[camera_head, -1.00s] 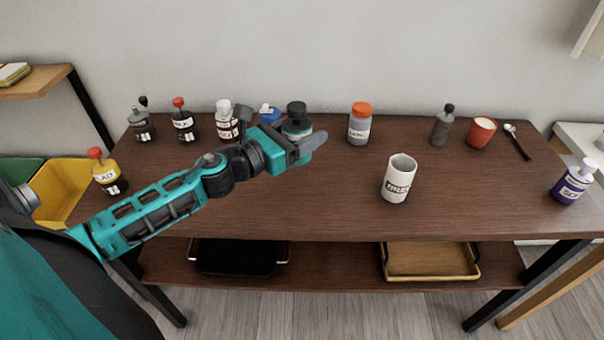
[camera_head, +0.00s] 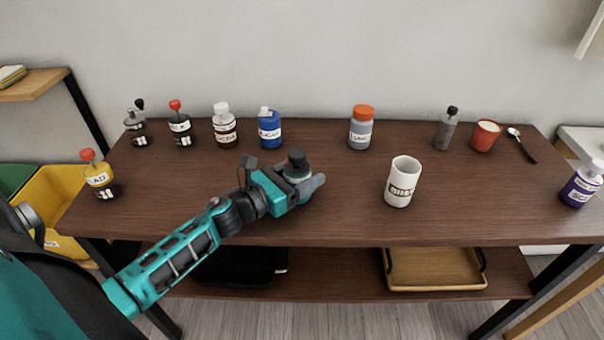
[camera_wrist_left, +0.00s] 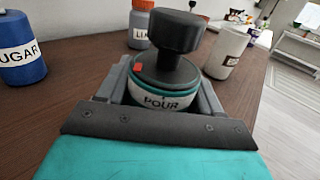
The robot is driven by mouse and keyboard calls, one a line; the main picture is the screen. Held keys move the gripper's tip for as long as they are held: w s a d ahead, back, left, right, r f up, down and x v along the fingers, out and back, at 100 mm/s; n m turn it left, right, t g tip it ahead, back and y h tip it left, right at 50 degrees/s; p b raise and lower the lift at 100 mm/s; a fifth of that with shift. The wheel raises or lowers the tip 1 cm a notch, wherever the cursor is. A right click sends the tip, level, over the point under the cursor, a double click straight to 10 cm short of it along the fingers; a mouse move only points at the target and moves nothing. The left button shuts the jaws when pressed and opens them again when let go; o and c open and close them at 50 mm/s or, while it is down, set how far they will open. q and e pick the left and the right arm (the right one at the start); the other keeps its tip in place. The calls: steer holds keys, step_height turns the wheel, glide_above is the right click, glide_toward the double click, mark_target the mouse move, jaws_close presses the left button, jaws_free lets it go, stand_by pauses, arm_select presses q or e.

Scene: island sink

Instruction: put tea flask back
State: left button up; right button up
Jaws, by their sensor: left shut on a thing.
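The flask (camera_head: 297,160) has a black knobbed lid and a pale body with a teal band. My left gripper (camera_head: 305,179) is shut around it, over the middle-left of the brown table. In the left wrist view the flask (camera_wrist_left: 172,72) stands upright between the two fingers, with a label that reads POUR. Its lower part is hidden by the gripper, so I cannot tell whether it touches the table. My right gripper is not in view.
A blue SUGAR bottle (camera_head: 269,130) and an orange-capped jar (camera_head: 361,130) stand along the back of the table (camera_head: 330,222), with bare wood between them. A white mug (camera_head: 402,183) stands right of my gripper.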

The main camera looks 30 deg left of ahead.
arm_select(q)
steer(key=shift+f, duration=0.15)
steer(key=o, duration=1.2)
steer(key=shift+c, duration=0.2)
steer(key=shift+r, duration=0.3)
steer(key=b+v, duration=0.1)
steer(key=v, duration=1)
steer(key=shift+f, duration=0.15)
steer(key=shift+s+a, duration=0.2)
steer(key=shift+s, duration=0.3)
